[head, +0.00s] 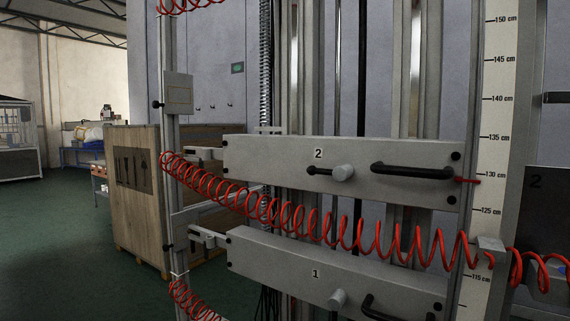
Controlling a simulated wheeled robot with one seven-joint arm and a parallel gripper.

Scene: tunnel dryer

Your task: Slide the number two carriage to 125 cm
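The number two carriage (270,158) is a long grey horizontal plate marked "2", mounted across vertical rails. It has a black bar handle (412,171) on its right half and a small black lever with a grey knob (342,173) near its middle. A red pointer (467,180) at its right end points at the vertical scale (497,120), just below the 130 cm mark. The 125 cm mark (490,211) is lower on the scale. My gripper is not in view.
The number one carriage (270,262), with its own knob (337,299) and handle, sits below. A red coiled hose (290,215) sags across between the two plates. A dark panel marked "2" (540,210) stands at right. A wooden crate (135,215) stands left; green floor is clear further left.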

